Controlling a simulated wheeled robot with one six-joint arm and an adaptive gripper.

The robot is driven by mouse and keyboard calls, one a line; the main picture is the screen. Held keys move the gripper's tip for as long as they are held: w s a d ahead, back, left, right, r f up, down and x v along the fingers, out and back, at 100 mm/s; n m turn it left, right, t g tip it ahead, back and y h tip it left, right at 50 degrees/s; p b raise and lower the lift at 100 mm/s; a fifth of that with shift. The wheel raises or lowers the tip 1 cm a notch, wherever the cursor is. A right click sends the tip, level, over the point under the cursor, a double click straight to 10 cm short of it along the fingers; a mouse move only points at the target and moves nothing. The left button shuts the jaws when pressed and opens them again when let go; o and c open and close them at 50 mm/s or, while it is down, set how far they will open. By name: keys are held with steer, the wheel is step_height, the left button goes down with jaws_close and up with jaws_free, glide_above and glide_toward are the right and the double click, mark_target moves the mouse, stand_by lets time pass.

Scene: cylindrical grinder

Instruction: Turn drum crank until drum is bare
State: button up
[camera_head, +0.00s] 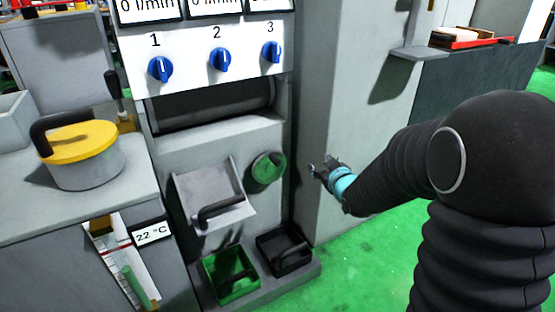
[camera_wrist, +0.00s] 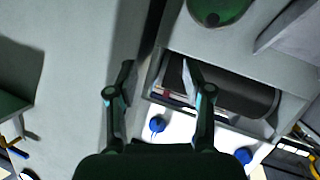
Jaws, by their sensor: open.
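The drum (camera_head: 212,104) is a wide dark cylinder in a recess under the knob panel. It also shows upside down in the wrist view (camera_wrist: 240,97), with thin reddish and white strips near one end. A round green disc with a small handle (camera_head: 268,168), seemingly the drum crank, sits on the grey front below the drum's right end. Part of it shows at the top of the wrist view (camera_wrist: 217,8). My gripper (camera_head: 318,165) is open and empty, to the right of the green disc and apart from it. Its two fingers (camera_wrist: 158,75) are spread in the wrist view.
Three blue knobs (camera_head: 219,60) sit above the drum. A grey tilted flap with a black handle (camera_head: 212,190) is left of the disc. Green (camera_head: 231,275) and black (camera_head: 285,250) bins stand below. A grey pillar (camera_head: 335,70) rises behind my gripper. Green floor is clear at right.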

mark_target(279, 165)
steer(key=w+a+f+n+t+y+b, duration=0.1)
steer(key=w+a+f+n+y, duration=0.2)
steer(key=a+f+y, duration=0.35)
steer(key=shift+h, duration=0.55)
steer(key=x, duration=0.4)
steer(key=f+x, duration=0.1)
steer(key=x, duration=0.4)
steer(key=f+x, duration=0.1)
steer(key=x, duration=0.3)
steer(key=shift+w+a+f+p, duration=0.1)
steer(key=shift+a+f+p, duration=0.15)
steer(key=shift+a, duration=0.25)
jaws_close()
